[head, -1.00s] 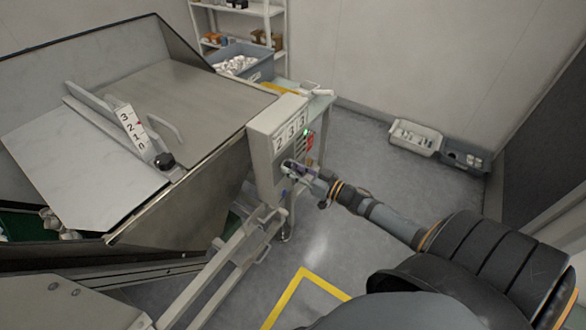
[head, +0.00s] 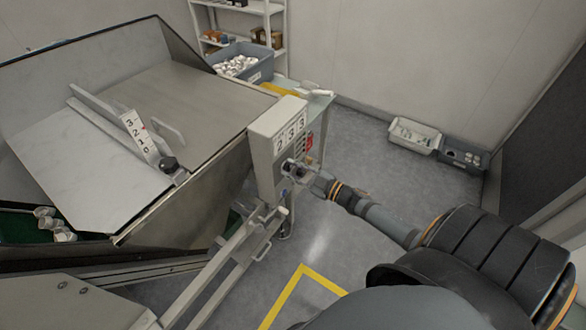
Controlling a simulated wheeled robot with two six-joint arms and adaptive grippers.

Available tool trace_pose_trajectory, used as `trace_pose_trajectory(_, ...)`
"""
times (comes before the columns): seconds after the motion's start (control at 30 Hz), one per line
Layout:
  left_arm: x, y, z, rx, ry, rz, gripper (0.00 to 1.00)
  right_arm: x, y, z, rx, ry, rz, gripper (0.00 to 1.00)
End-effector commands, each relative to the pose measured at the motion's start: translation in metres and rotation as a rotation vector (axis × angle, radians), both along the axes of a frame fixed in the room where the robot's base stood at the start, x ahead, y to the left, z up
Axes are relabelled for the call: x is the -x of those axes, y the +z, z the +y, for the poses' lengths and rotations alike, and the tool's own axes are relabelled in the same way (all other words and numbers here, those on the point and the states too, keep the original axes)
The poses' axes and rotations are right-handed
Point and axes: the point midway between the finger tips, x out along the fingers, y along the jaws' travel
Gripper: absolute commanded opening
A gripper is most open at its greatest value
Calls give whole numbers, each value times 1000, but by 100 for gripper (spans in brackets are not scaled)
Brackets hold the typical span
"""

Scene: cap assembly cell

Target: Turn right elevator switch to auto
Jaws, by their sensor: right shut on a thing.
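The grey control box (head: 262,150) stands at the hopper's right side, with a number label (head: 290,132) on its upper front. My right gripper (head: 299,171) reaches in from the right at the lower front of this box. It is shut on a small dark switch (head: 290,166) there, which its fingers partly hide. The switch's marked position is too small to read. A red panel (head: 310,142) shows on the box's right edge. My left gripper is not in view.
The metal hopper (head: 215,165) with a tilted plate (head: 100,165) fills the left. A grey rail frame (head: 225,265) runs below the box. A bin of white parts (head: 262,70) stands behind. Boxes (head: 415,137) lie by the far wall; the floor between is clear.

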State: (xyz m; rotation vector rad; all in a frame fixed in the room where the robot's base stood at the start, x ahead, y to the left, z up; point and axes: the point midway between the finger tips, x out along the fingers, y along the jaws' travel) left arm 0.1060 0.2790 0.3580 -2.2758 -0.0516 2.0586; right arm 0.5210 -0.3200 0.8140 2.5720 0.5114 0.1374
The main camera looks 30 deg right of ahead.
Motion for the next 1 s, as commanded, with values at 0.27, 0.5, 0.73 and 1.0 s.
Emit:
trace_pose_trajectory(0.27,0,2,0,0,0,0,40,0,0,0,54,0,-22,0)
trace_pose_trajectory(0.5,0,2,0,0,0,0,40,0,0,0,59,0,-24,0)
trace_pose_trajectory(0.73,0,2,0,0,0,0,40,0,0,0,58,0,-24,36)
trace_pose_trajectory(1.0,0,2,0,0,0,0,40,0,0,0,57,0,-24,50)
